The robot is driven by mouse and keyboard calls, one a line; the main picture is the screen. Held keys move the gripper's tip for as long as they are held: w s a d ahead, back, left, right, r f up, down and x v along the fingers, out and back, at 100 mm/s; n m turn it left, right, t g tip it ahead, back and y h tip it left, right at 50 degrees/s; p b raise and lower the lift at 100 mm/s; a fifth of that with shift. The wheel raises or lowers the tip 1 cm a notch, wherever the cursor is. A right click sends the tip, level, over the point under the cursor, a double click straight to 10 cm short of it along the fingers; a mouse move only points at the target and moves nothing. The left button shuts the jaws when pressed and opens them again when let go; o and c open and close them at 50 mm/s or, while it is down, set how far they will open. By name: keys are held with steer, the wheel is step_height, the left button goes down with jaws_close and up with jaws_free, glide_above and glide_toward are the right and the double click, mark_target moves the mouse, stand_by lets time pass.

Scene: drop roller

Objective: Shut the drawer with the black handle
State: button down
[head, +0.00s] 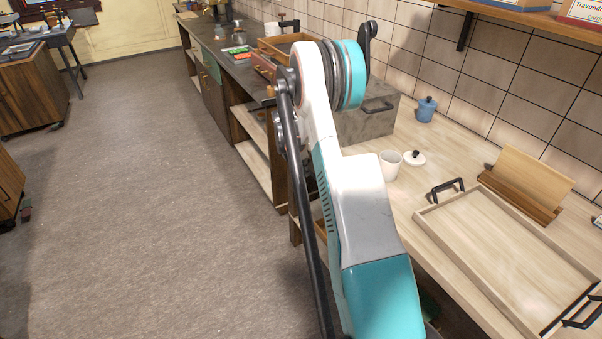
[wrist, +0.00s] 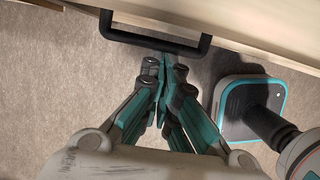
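In the wrist view, a black bar handle (wrist: 150,44) stands out from a pale wooden front (wrist: 235,62) along the top of the picture. This looks like the drawer front; how far out it stands I cannot tell. My gripper (wrist: 168,62) has its teal and grey fingers drawn together, with nothing visible between them. Its tips are right at the handle's bar, right of its middle; whether they touch it I cannot tell. In the head view my arm covers the area, and neither the drawer nor the gripper shows.
In the head view, the counter (head: 440,210) bears a wooden tray (head: 500,255), a white cup (head: 390,165), a blue jar (head: 426,109) and a grey box (head: 368,122) with a black handle. Open shelves (head: 262,150) line the counter's front. The floor (head: 150,200) to the left is clear.

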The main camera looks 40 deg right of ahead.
steer(key=w+a+r+p, duration=0.1)
steer(key=a+r+p, duration=0.1)
steer(key=a+r, duration=0.4)
step_height(320, 180, up, 3)
steer(key=shift+w+f, duration=0.1)
steer(key=shift+w, duration=0.15)
steer(key=shift+a, duration=0.2)
steer(key=s+a+r+m+t+y, duration=0.1)
steer(key=s+a+r+m+t, duration=0.2)
steer(key=a+r, duration=0.85)
steer(key=s+a+r+m+t+y, duration=0.15)
steer(key=s+a+r+m, duration=0.25)
steer(key=a+r, duration=0.8)
steer(key=s+a+r+m+t, duration=0.2)
steer(key=s+a+m, duration=0.1)
steer(key=s+a, duration=0.45)
steer(key=s+a+f+m, duration=0.1)
steer(key=s+f+m, duration=0.1)
steer(key=s, duration=0.5)
steer(key=s+a+f+m+t, duration=0.1)
steer(key=s+a+f+m, duration=0.1)
steer(key=s, duration=0.5)
steer(key=shift+f+m, duration=0.3)
steer(key=shift+m, duration=0.4)
